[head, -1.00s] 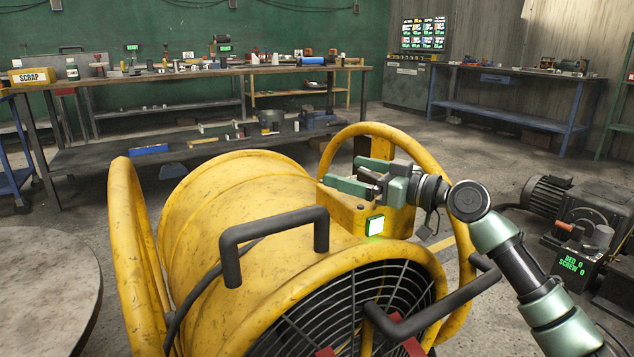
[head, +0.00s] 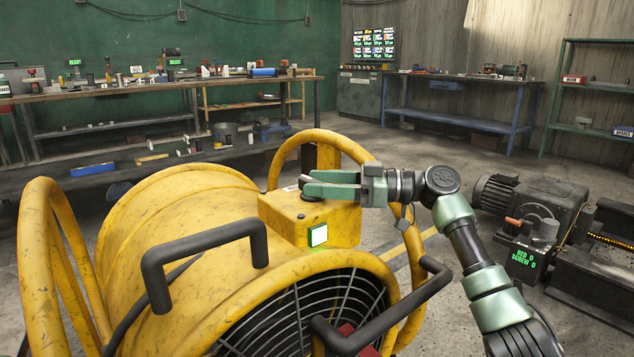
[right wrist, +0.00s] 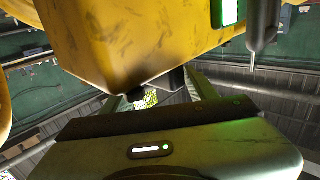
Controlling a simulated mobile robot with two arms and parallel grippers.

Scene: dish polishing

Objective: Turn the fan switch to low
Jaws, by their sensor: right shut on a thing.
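The yellow drum fan (head: 185,225) stands in front of me, with its control box (head: 285,215) on top near the grille. A lit white-green panel (head: 318,235) is on the box's front; part of it shows in the right wrist view (right wrist: 231,12). My right gripper (head: 307,186) reaches in from the right over the top of the box, shut on the dark fan switch (head: 311,196). The fingers hide most of the switch, so its setting cannot be read. In the right wrist view the fingers come up close against the yellow box (right wrist: 140,40). My left gripper is not in view.
Black handles (head: 205,250) and yellow tube frames (head: 50,240) stick out around the fan. A motor unit (head: 535,205) stands on the floor at the right. Workbenches (head: 160,90) line the back; open floor lies between.

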